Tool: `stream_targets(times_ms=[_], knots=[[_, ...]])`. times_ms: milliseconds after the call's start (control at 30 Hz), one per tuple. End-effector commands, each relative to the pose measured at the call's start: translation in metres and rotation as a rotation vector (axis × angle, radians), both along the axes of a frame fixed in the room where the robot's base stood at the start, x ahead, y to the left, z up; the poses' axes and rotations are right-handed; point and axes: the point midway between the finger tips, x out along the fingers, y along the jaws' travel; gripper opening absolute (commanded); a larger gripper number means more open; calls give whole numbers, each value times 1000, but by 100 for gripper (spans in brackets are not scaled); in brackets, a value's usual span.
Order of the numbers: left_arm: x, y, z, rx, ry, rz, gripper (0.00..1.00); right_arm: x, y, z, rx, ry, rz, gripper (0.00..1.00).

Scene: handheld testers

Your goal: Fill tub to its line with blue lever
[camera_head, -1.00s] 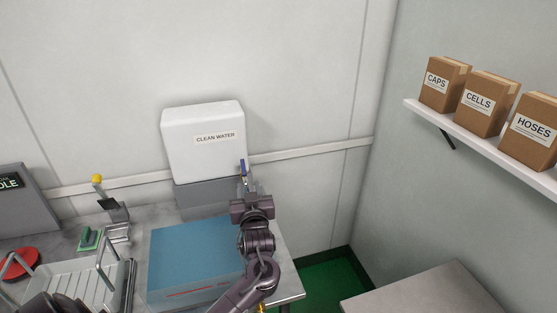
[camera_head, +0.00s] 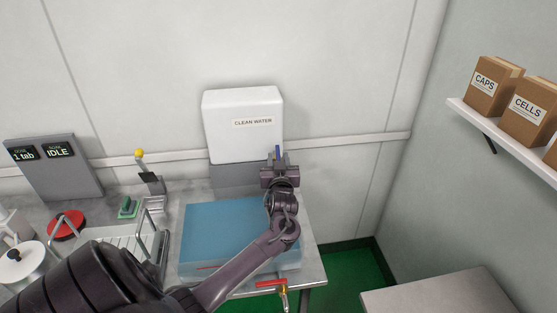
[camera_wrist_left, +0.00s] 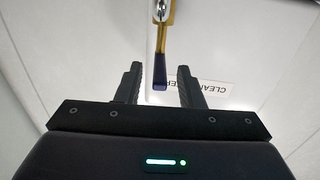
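The blue lever (camera_head: 277,152) stands upright at the front of the white CLEAN WATER tank (camera_head: 243,125). In the left wrist view, its dark blue grip (camera_wrist_left: 159,77) on a brass-coloured stem lies between my fingers. My left gripper (camera_head: 279,168) is at the lever; its fingers (camera_wrist_left: 160,90) are open, with gaps visible on both sides of the grip. The blue tub (camera_head: 225,235) sits on the bench below the tank, partly behind my left forearm. A short red line (camera_head: 205,267) shows on its front. I cannot tell the water level. My right gripper is out of view.
A brass tap with a red handle (camera_head: 270,283) is at the bench front. Left are a grey display panel (camera_head: 62,170) reading "1 tab" and "IDLE", a red disc (camera_head: 67,225) and a yellow-knobbed lever (camera_head: 140,153). A boxed shelf (camera_head: 510,143) is at right.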

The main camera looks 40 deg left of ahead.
Motion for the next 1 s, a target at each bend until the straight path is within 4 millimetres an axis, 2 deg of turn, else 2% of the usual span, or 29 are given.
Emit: stream_targets(times_ms=[67,300,333,767,1000], knots=[[0,0,0,0,0,0,33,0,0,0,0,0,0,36],[0,0,0,1,-1,0,2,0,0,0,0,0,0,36],[0,0,0,0,0,0,0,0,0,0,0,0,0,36],[-1,1,1,1,0,-17,0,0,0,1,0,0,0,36],[-7,7,1,5,2,-119,0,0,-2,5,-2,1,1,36]])
